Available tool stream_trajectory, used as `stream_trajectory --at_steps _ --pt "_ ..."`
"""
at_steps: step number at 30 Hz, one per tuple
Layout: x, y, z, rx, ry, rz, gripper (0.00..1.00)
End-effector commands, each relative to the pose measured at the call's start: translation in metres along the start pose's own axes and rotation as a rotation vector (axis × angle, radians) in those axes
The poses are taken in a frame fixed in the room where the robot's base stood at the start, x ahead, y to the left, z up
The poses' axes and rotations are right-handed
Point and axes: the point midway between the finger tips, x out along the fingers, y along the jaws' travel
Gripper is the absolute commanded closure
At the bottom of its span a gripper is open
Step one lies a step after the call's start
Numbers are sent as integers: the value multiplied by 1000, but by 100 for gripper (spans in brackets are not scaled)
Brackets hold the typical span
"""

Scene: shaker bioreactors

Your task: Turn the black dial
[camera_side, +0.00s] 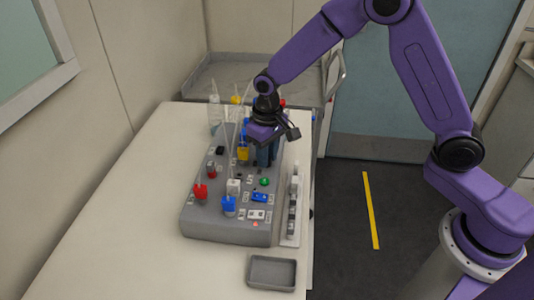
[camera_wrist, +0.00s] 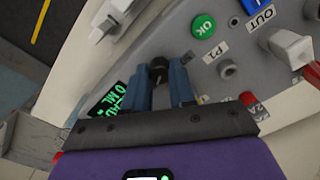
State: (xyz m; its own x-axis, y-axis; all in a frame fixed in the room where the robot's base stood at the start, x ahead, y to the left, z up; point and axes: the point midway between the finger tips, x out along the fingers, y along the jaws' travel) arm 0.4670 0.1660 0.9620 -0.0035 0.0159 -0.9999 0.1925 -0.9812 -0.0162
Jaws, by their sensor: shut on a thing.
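The black dial (camera_wrist: 158,68) is on the sloped face of the grey bioreactor unit, between my fingertips in the wrist view. My gripper (camera_wrist: 157,75) is shut on the dial, with one blue-grey finger on each side of it. In the side view my gripper (camera_side: 264,162) points down at the far right part of the grey unit (camera_side: 228,232). The dial is hidden there behind the fingers and wrist.
A green OK button (camera_wrist: 203,26) and a grey port (camera_wrist: 227,69) lie right of the dial. A lit green display (camera_wrist: 110,97) is at its left. The table (camera_side: 130,230) is clear at the left front; a small grey tray (camera_side: 272,272) sits in front.

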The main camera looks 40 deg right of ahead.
Motion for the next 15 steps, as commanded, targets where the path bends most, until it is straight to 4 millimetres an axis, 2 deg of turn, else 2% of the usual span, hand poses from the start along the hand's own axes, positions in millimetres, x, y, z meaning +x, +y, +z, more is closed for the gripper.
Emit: stream_trajectory --at_steps 2,3,5,15 --pt "-1 0 0 2 0 -1 100" --pt "-1 0 0 2 0 -1 69" --pt "-1 0 0 1 0 -1 49" --pt "-2 0 0 0 1 -1 49"
